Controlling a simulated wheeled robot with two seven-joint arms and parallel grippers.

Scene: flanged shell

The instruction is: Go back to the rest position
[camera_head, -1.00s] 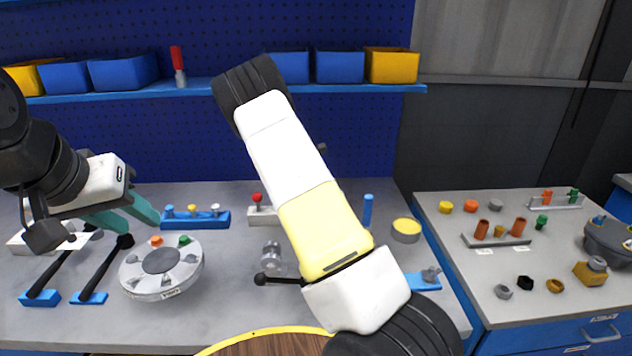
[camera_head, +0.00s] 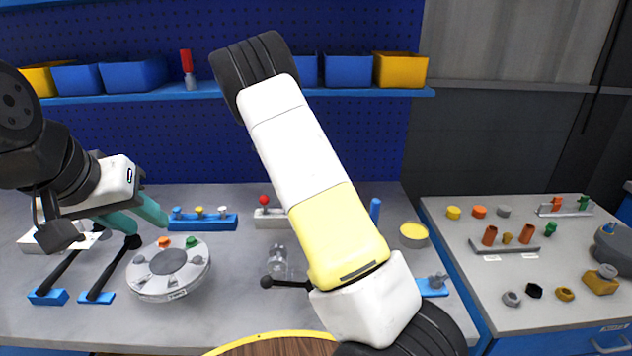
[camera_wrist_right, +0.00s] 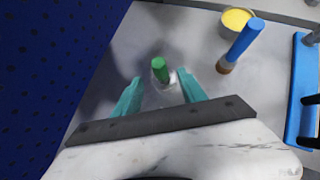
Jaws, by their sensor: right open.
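My left gripper (camera_head: 151,222) has teal fingers that stand apart, with nothing seen between them. It is over the left of the bench, above and just left of the round grey fixture (camera_head: 167,283). My right arm crosses the middle of the head view, and its gripper is hidden there. In the right wrist view my right gripper (camera_wrist_right: 160,90) is open. A green-topped piece (camera_wrist_right: 160,70) stands on the bench beyond and between its fingertips, apart from both fingers.
A blue-handled tool (camera_wrist_right: 244,44) and a yellow-topped round tin (camera_wrist_right: 238,20) stand near the right gripper. Pegboard (camera_wrist_right: 45,60) rises close on its left. A side bench (camera_head: 470,280) holds several small parts.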

